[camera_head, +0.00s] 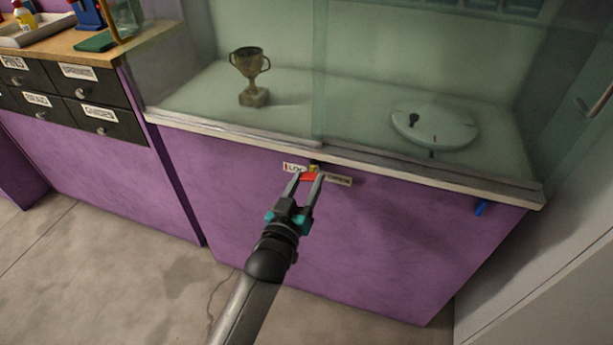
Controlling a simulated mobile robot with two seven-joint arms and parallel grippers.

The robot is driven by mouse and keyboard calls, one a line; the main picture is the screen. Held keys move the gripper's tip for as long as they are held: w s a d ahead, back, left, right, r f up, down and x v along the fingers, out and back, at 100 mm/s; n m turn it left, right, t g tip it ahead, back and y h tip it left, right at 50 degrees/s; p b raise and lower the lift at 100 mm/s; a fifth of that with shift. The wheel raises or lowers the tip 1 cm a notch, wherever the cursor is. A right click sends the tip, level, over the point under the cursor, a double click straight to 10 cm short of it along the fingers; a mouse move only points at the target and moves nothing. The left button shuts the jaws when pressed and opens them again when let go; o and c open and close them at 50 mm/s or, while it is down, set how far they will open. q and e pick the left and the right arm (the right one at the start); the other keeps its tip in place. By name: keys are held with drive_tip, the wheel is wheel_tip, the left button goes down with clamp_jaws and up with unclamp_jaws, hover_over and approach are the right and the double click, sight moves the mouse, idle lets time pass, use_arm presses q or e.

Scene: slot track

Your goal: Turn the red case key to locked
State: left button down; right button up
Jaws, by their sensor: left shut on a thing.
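The red case key (308,177) sits at the lock on the front of the purple glass-topped case, just under its pale ledge. My left gripper (309,178) reaches up from below and is shut on the red key, with a finger on each side of it. A white label reading "LOC..." (292,168) is left of the lock, partly covered. My right gripper is not in view.
Sliding glass panels (420,60) front the case. Inside stand a trophy (250,77) and a round white disc (435,126). A blue item (481,207) is on the case front at right. Black labelled drawers (75,98) are at upper left. The floor in front is clear.

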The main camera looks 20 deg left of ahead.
use_arm(q)
drive_tip(key=n+p, duration=0.3)
drive_tip(key=n, duration=0.2)
drive_tip(key=shift+r+n, duration=0.1)
drive_tip(key=shift+n, duration=0.2)
drive_tip(key=shift+n+p, duration=0.5)
drive_tip(key=shift+n, duration=1.3)
drive_tip(key=n, duration=0.3)
drive_tip(key=shift+n, duration=1.4)
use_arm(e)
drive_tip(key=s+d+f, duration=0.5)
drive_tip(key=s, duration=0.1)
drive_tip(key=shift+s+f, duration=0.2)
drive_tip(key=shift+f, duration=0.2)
use_arm(q)
drive_tip(key=shift+c, duration=1.6)
unclamp_jaws()
